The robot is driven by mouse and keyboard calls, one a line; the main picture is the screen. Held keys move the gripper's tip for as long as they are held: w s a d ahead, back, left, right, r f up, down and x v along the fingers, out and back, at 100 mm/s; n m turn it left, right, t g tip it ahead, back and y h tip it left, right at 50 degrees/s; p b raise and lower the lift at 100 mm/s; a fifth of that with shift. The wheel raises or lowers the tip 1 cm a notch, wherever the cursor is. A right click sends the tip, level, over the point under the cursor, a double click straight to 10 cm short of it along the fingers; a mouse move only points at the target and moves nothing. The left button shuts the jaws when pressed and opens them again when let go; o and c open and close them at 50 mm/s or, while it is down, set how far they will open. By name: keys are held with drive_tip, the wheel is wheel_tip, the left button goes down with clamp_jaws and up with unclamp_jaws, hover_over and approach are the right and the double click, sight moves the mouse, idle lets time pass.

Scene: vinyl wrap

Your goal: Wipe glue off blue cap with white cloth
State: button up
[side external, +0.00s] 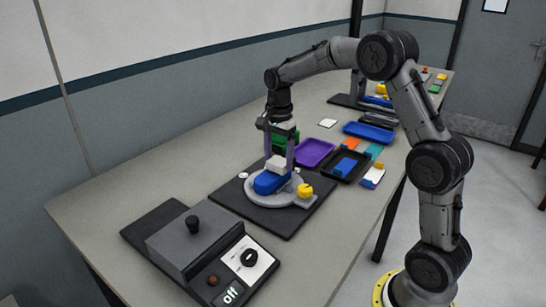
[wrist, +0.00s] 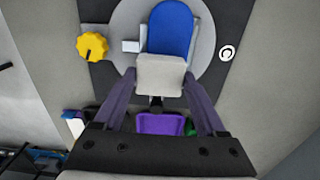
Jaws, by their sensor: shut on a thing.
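The blue cap (side external: 267,184) lies in a round grey fixture (side external: 253,198) on a dark mat; the wrist view also shows the cap (wrist: 171,28). The white cloth (side external: 275,163) is a pale block-like pad, seen in the wrist view (wrist: 160,75) between my fingertips. My gripper (wrist: 160,80) points down and is shut on the cloth. The cloth overlaps one end of the cap in both views; I cannot tell whether they touch. No glue can be made out, and part of the cap is hidden behind the cloth.
A yellow knob (side external: 305,191) sits on the fixture's side. A purple tray (side external: 322,154), a black tray (side external: 337,172) and a blue tray (side external: 369,132) lie behind. A grey machine (side external: 192,240) with an "off" display stands at the front left. The table's left side is bare.

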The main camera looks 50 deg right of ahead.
drive_tip(key=shift+r, duration=3.85)
drive_tip(key=shift+w, duration=0.1)
